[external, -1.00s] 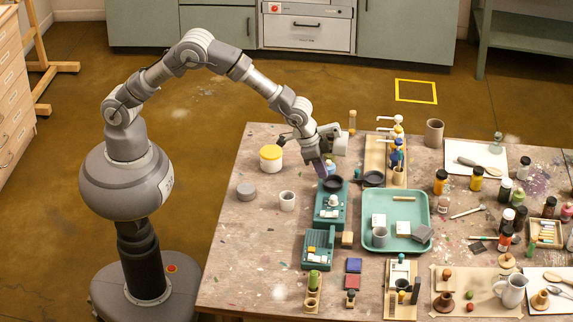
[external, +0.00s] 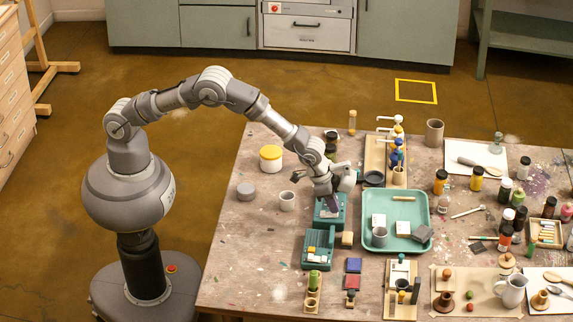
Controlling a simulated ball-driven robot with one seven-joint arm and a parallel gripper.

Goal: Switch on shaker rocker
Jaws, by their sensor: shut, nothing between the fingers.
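A green bench device (external: 322,222), which looks like the shaker, stands left of the green tray. My gripper (external: 334,209) points down at its top, with the fingers shut and empty. The wrist and fingers hide much of the device's top, including the dark dish seen there before. The rocker is too small and covered for me to tell its position or whether the fingertips touch it. A second green unit (external: 307,262) with yellow and white parts sits just in front of it.
The green tray (external: 424,246) with cups and blocks is close on the right. The table's front left is clear.

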